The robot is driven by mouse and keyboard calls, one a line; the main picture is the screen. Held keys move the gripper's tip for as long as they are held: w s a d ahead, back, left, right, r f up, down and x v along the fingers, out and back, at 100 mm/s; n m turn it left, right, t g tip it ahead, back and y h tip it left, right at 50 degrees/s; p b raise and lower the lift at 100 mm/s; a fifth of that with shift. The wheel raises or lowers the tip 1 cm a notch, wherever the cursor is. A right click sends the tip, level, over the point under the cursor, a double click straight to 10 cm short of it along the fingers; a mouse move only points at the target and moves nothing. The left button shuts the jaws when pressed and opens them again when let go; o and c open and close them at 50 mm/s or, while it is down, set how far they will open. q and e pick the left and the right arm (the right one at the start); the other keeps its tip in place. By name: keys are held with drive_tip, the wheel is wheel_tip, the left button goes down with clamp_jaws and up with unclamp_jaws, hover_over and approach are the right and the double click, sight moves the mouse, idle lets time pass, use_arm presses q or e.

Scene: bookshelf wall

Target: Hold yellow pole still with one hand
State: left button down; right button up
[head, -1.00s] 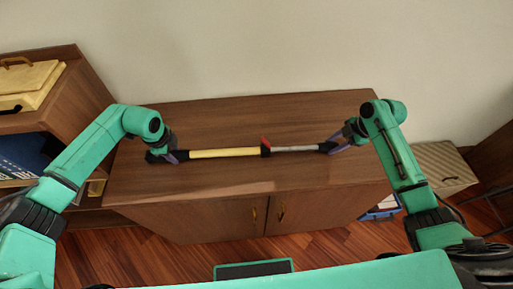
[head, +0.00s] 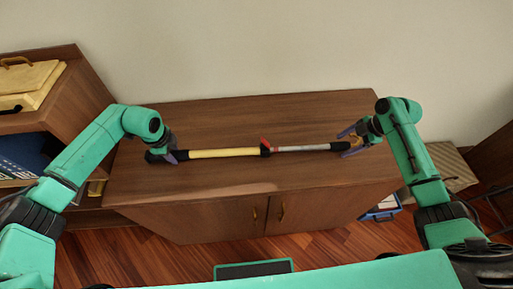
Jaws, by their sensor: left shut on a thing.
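The pole (head: 224,153) lies roughly level across the view over the wooden cabinet top, with a yellow left section, a red and black clamp (head: 265,148) in the middle, a thin grey right section (head: 304,149) and a black right tip (head: 341,146). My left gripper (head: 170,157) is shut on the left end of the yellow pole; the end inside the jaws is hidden. My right gripper (head: 348,143) is open, its purple fingers spread just around or beside the black tip. I cannot tell whether they touch it.
The wooden cabinet top (head: 250,115) is otherwise clear. A shelf with a cream box (head: 35,82) and a blue item (head: 25,152) stands at the left. A striped box (head: 450,165) and a blue bin (head: 382,212) are on the right. The wall is behind.

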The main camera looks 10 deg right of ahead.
drive_tip(key=shift+s, duration=0.15)
use_arm(q)
drive_tip(key=shift+d, duration=0.1)
use_arm(e)
drive_tip(key=v, duration=1.2)
use_arm(q)
drive_tip(key=shift+c, duration=1.8)
unclamp_jaws()
drive_tip(key=shift+f, duration=0.1)
